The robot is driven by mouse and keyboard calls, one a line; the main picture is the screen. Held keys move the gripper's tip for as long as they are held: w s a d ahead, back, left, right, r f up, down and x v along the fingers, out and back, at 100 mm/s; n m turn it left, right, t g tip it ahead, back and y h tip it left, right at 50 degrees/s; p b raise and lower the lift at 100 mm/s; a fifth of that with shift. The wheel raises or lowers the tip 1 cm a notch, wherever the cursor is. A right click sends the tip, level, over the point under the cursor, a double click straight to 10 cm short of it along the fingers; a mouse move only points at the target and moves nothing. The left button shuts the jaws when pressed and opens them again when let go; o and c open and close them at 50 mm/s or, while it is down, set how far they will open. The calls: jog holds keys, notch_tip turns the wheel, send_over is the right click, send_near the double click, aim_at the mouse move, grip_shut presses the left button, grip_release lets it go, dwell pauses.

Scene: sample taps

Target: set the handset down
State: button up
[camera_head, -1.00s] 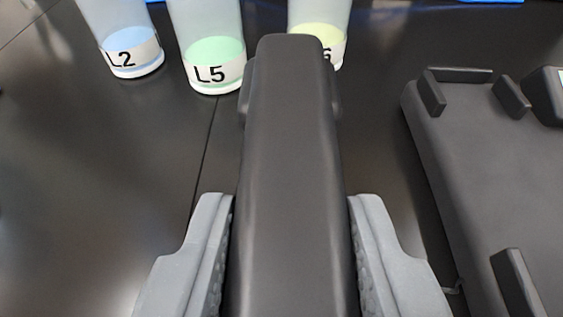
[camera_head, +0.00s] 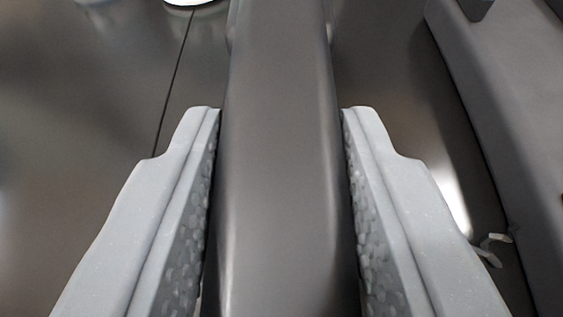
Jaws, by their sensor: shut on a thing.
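The dark grey handset (camera_head: 280,130) runs lengthwise up the middle of the view, and its far end is cut off by the top edge. My gripper (camera_head: 280,118) has one light grey finger on each side of the handset and is shut on it. The dark table (camera_head: 90,130) lies beneath. I cannot tell whether the handset touches the table.
A dark base unit (camera_head: 510,110) with an upright post stands at the right. A small pale cord or clip (camera_head: 492,245) shows beside its near left edge. The bottom of a white container (camera_head: 190,2) shows at the top. The table to the left is clear.

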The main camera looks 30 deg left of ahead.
jog(key=shift+f, duration=0.4)
jog(key=o, duration=1.1)
jog(key=shift+r, duration=0.55)
jog(key=shift+s+d+r, duration=0.15)
jog(key=shift+s+r, duration=0.05)
jog(key=shift+r, duration=0.05)
jog(key=p+v, duration=0.1)
jog(key=v, duration=1)
jog(key=shift+s+d, duration=0.1)
jog(key=shift+s, duration=0.1)
